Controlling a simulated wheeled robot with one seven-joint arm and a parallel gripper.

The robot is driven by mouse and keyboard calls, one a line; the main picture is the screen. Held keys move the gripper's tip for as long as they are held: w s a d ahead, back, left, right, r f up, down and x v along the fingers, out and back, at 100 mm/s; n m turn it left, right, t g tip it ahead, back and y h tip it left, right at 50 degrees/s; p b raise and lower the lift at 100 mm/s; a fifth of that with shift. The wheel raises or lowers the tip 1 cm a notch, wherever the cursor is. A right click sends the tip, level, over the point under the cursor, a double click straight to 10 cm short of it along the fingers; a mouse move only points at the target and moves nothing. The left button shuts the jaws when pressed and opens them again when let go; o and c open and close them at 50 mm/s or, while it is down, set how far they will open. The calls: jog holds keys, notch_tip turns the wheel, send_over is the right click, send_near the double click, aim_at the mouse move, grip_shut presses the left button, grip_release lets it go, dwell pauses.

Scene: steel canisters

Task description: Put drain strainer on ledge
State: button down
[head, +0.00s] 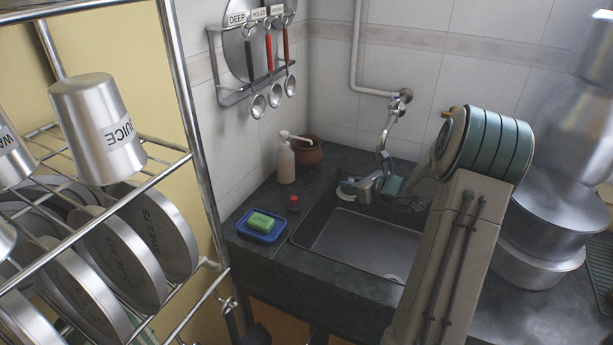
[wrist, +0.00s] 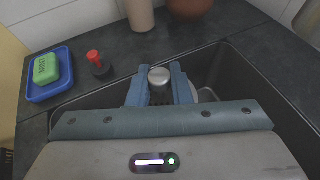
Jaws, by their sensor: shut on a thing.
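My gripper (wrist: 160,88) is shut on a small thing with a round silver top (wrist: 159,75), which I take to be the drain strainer. Its darker lower part shows between the two blue fingers, and the rest is hidden. In the head view my gripper (head: 375,187) is over the back left part of the sink (head: 345,245), and the held thing is hard to make out. The dark counter strip (wrist: 120,60) behind and left of the sink looks like the ledge. I cannot tell how high the held thing is above the surface.
A red-topped stopper (head: 294,202) and a blue tray (head: 262,229) with green soap (head: 261,221) stand left of the sink. A pump bottle (head: 285,162) and a brown pot (head: 307,153) stand behind. The tap pipe (head: 388,130) is close to my gripper. Large steel pots (head: 545,225) stand right.

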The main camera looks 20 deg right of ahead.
jog(key=p, duration=0.3)
send_over(308, 184)
notch_tip(308, 184, down, 2)
jog(key=shift+d+f, duration=0.1)
jog(key=shift+d, duration=0.05)
notch_tip(308, 184, down, 4)
jog(key=shift+s+r+p, duration=0.1)
jog(key=shift+r+p, duration=0.15)
jog(key=shift+p, duration=0.05)
jog(key=shift+w+f, duration=0.2)
jog(key=shift+f, duration=0.35)
jog(key=shift+f, duration=0.3)
jog(key=c, duration=1.3)
grip_release()
jog(key=shift+r, duration=0.1)
